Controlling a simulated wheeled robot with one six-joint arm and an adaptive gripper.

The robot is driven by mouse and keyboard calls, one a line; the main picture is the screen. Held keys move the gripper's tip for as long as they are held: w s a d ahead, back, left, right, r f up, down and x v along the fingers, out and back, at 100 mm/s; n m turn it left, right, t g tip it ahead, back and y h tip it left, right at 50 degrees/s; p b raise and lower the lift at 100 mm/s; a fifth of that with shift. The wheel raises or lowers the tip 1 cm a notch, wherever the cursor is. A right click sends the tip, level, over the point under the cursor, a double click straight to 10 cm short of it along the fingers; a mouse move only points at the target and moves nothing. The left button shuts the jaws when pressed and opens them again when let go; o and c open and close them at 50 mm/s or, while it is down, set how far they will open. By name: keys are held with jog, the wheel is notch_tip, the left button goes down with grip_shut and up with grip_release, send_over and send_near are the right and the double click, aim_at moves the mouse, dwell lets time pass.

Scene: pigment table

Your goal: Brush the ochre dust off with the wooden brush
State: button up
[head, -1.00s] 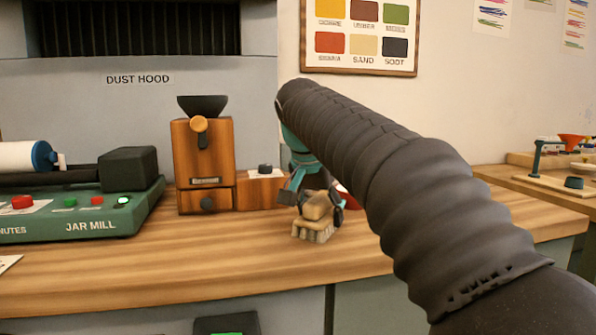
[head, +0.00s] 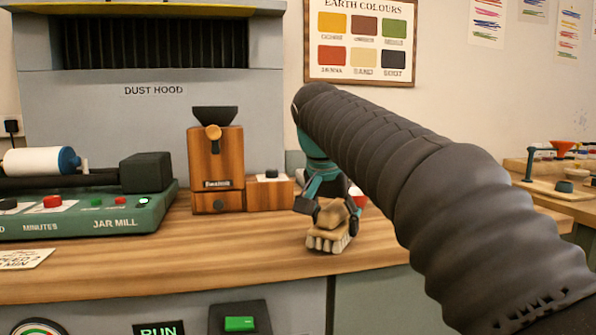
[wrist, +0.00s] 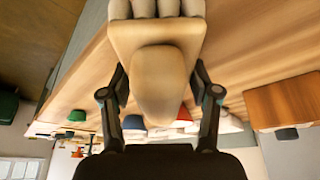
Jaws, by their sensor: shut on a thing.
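The wooden brush (head: 331,226) is pale wood with light bristle tufts pointing down, at the right part of the bench in the head view. My gripper (head: 332,208) is shut on its handle and holds it at the bench top; whether the bristles touch the wood I cannot tell. In the wrist view the brush (wrist: 155,70) sits between the two fingers (wrist: 160,92), with the bristles at the top edge. I cannot make out any ochre dust in either view. My dark sleeved arm hides part of the bench at the right.
A wooden grinder (head: 217,165) with a dark hopper and a small wooden box (head: 270,192) stand left of the brush. The green jar mill (head: 110,212) is at the left. A red-and-white thing (head: 358,197) is just behind my gripper.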

jog(key=r, duration=0.1)
jog(key=r+p, duration=0.1)
jog(key=shift+d+r, duration=0.2)
jog(key=shift+r, duration=0.2)
jog(key=shift+r+p, duration=0.4)
jog(key=shift+r, duration=1.75)
